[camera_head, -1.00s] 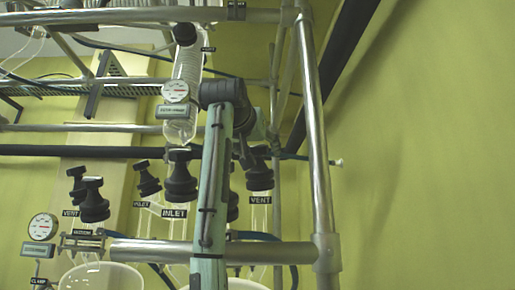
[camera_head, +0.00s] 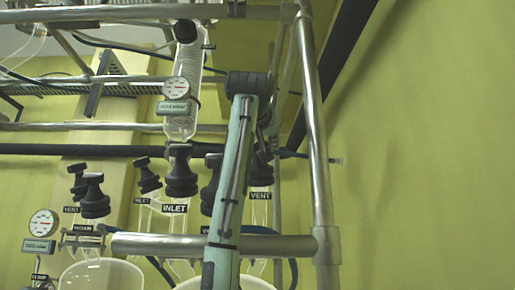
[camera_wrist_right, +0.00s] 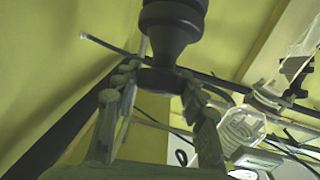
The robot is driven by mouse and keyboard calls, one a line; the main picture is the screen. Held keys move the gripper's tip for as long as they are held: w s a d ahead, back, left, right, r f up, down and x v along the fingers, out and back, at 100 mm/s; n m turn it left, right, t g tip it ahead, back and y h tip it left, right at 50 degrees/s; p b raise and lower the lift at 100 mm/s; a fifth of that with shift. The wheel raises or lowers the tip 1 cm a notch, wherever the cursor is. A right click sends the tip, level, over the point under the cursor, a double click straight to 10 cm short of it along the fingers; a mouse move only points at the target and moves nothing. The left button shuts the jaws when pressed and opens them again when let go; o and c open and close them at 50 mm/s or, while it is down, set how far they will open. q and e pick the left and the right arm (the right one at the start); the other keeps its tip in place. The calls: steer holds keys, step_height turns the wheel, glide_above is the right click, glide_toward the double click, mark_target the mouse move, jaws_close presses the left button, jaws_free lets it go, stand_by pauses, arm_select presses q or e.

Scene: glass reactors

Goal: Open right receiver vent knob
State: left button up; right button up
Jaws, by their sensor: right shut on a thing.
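The right receiver vent knob (camera_head: 261,173) is a black stepped knob above a "VENT" label, right of the "INLET" knob in the head view. My arm partly covers it there. My right gripper (camera_head: 264,150) is at this knob, with its fingers mostly hidden behind the arm. In the right wrist view, a large black knob (camera_wrist_right: 168,35) fills the top middle. The fingers of my right gripper (camera_wrist_right: 158,78) stand on both sides of its narrow end and are shut on it. My left gripper is in neither view.
A steel post (camera_head: 316,150) and a horizontal rail (camera_head: 180,246) frame the knobs. The INLET knob (camera_head: 179,175) and another black knob (camera_head: 210,185) are close to my arm's left. Bare wall lies right of the post.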

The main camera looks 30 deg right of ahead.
steer(key=shift+n+t+y, duration=0.4)
steer(key=shift+n+y, duration=0.4)
steer(key=shift+n, duration=0.2)
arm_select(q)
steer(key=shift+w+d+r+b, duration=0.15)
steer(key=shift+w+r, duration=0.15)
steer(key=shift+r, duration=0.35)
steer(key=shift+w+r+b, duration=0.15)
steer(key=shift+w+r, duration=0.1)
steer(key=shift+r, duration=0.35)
arm_select(e)
steer(key=shift+n+t+y, duration=0.6)
steer(key=shift+n+y, duration=0.8)
steer(key=shift+n, duration=0.2)
steer(key=o, duration=1.2)
steer(key=shift+c, duration=0.2)
steer(key=shift+r, duration=0.25)
step_height(320, 180, up, 10)
steer(key=shift+f, duration=0.2)
